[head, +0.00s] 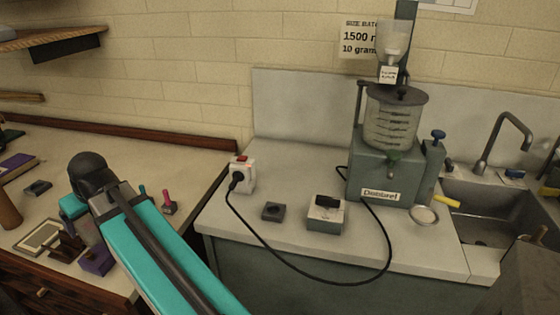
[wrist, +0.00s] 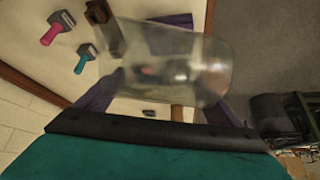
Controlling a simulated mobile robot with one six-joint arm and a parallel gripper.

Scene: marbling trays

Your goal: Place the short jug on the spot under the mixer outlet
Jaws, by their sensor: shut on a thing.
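In the wrist view my gripper (wrist: 168,95) has its two purple fingers on either side of a clear, see-through jug (wrist: 185,65) and is shut on it. The jug lies across the view, and I cannot tell whether it is upright. In the head view my arm hides the jug and the fingers. The mixer (head: 380,170) stands at the right of the far counter, with a clear banded vessel (head: 392,118) on a grey-green body. I cannot clearly make out the spot under the outlet.
A pale round item (head: 424,216) and a yellow handle (head: 446,201) lie right of the mixer, beside the sink (head: 490,215). A black cable (head: 300,277) loops over the counter front from a socket box (head: 242,175). A small scale-like box (head: 325,213) stands before the mixer.

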